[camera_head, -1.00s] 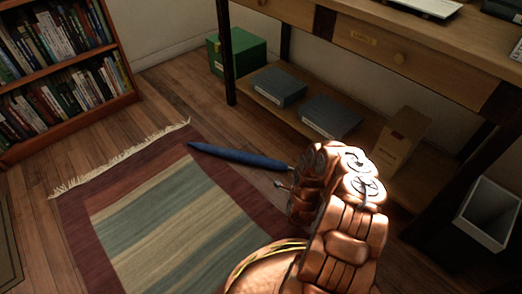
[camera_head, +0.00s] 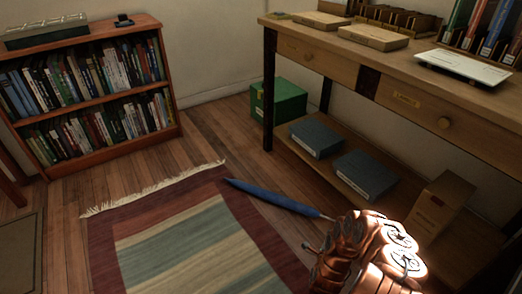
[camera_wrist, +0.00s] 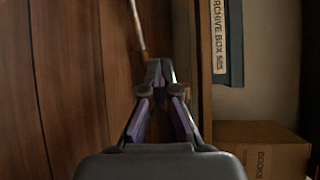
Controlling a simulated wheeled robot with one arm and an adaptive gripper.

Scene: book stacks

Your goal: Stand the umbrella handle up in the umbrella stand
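The blue furled umbrella (camera_head: 275,199) lies slanted across the corner of the rug, its thin metal shaft pointing right toward my arm. In the wrist view the shaft (camera_wrist: 137,27) runs down from the top edge to my fingertips. My gripper (camera_wrist: 160,68) has its fingertips drawn together where the shaft ends, and it looks shut on the umbrella. The exact contact and the handle's end are hidden by the fingers. In the head view my copper arm hides the gripper. No umbrella stand shows in the current views.
A striped rug (camera_head: 190,243) covers the floor at left of my arm. A wooden desk (camera_head: 400,85) with a low shelf holds grey boxes (camera_head: 365,173) and a cardboard box (camera_head: 437,208). A green box (camera_head: 279,102) and a bookcase (camera_head: 90,100) stand behind.

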